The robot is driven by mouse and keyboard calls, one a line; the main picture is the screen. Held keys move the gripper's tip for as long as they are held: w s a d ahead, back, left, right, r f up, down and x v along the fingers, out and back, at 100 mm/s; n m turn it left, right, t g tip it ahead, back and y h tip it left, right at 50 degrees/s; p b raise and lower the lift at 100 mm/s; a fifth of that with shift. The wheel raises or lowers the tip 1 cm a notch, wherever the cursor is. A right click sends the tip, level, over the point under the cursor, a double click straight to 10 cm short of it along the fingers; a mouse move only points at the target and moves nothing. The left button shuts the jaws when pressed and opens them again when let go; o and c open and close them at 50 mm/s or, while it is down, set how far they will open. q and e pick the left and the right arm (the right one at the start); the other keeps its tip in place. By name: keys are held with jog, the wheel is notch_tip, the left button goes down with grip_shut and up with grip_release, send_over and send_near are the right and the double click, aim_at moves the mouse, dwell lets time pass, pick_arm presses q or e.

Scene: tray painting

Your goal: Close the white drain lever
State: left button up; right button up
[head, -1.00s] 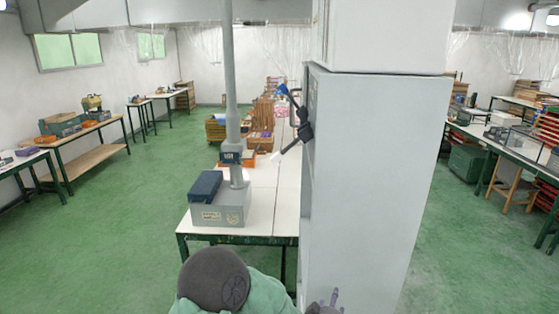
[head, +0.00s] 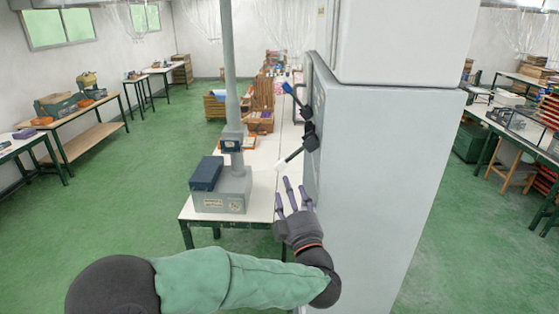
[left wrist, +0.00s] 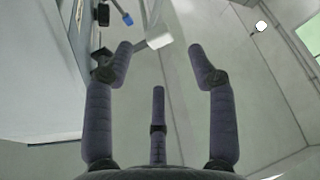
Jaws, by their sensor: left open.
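The white drain lever (head: 282,165) sticks out to the left and slightly down from a black fitting on the left face of the tall grey cabinet (head: 385,180). Its white end also shows in the left wrist view (left wrist: 159,41), beyond the fingers. My left gripper (head: 292,188) is open and empty, with its purple fingers pointing up just below the lever's white end. The fingers appear apart from the lever. In the left wrist view, the left gripper (left wrist: 158,62) has its fingers spread wide. My right gripper is not in view.
A blue-tipped lever (head: 288,88) sits above the white one on the same cabinet face. A white table (head: 262,205) with a grey box and post machine (head: 222,190) stands close left of the cabinet. Open green floor (head: 110,215) lies farther left.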

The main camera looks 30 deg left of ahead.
aim_at(282, 168)
pick_arm(q)
jog(key=p+x, duration=0.2)
jog(key=x, duration=0.6)
jog(key=shift+r, duration=0.15)
jog(key=shift+w+a+r, duration=0.2)
jog(key=shift+w+a+f, duration=0.1)
jog(key=shift+w+a, duration=0.15)
jog(key=shift+a, duration=0.05)
jog(key=shift+s+d, duration=0.1)
jog(key=c, duration=0.5)
grip_shut()
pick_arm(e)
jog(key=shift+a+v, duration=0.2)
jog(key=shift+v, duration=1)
